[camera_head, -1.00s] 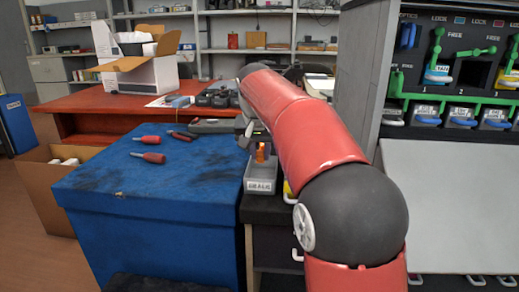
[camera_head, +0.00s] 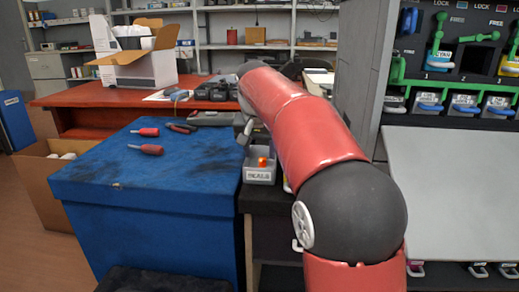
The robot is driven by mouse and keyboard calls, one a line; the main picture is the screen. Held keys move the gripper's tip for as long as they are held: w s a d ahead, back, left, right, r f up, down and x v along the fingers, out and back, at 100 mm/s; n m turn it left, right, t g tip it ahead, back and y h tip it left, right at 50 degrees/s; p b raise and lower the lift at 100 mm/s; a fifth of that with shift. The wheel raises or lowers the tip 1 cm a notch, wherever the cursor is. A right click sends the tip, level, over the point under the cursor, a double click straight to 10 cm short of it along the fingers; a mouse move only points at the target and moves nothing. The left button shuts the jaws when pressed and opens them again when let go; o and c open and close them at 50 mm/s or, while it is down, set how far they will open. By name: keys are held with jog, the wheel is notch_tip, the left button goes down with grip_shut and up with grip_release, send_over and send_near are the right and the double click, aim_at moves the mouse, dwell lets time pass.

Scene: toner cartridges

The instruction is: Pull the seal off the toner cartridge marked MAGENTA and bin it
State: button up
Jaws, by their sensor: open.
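A small grey bin marked SEALS (camera_head: 259,177) stands on a dark surface beside the blue bench. A small orange piece (camera_head: 263,161), likely a pulled seal, shows inside the bin. My gripper (camera_head: 247,132) is just above and behind the bin, mostly hidden by my red arm. It is open, and I see nothing held in it. No cartridge marked MAGENTA can be made out; the area behind my arm is hidden. On the right rack, a cartridge marked CYAN (camera_head: 438,60) is in slot 1.
A cardboard box (camera_head: 45,188) stands at left. A red table (camera_head: 110,97) is behind. The rack, with an empty dark slot 2 (camera_head: 472,73) and several lower cartridges, stands at right above a bare grey panel (camera_head: 450,190).

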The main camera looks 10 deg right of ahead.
jog(key=d+p+v, duration=0.1)
jog(key=p+v, duration=0.1)
jog(key=v, duration=0.5)
jog(key=s+d+f+n+y, duration=0.1)
jog(key=s+f, duration=0.1)
jog(key=s, duration=0.6)
jog(key=s+f+n, duration=0.1)
jog(key=s+f, duration=0.1)
jog(key=s, duration=0.6)
jog(key=s+f+n+t, duration=0.1)
jog(key=s+f, duration=1.2)
jog(key=s, duration=0.2)
jog(key=shift+d+f+n, duration=0.15)
jog(key=shift+f+n, duration=0.15)
jog(key=shift+f, duration=0.1)
jog(key=shift+d, duration=0.1)
